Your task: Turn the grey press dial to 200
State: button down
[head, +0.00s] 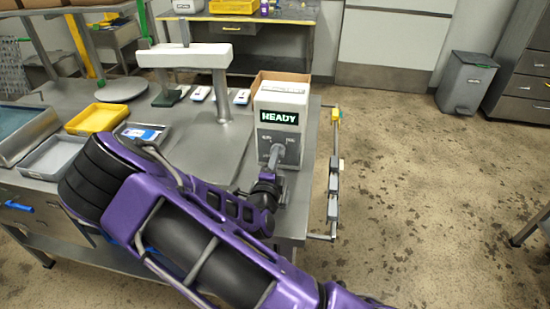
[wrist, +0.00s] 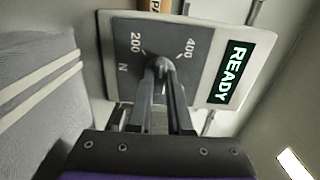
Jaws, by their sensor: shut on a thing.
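The display (wrist: 231,72) also reads READY in the wrist view.
The box stands near the right end of a steel bench (head: 250,90). A white-topped post (head: 190,55) stands to its left. A yellow tray (head: 97,118) and a grey tray (head: 55,158) lie further left. A rail (head: 334,175) runs along the bench's right edge. The floor to the right is open.

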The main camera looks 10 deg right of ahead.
jog(key=n, duration=0.4)
jog(key=shift+n, duration=1.6)
jog(key=c, duration=0.8)
grip_release()
jog(key=shift+c, duration=0.2)
jog(key=v, duration=1.7)
jog(key=shift+s+a+f, duration=0.1)
jog(key=shift+s, duration=0.15)
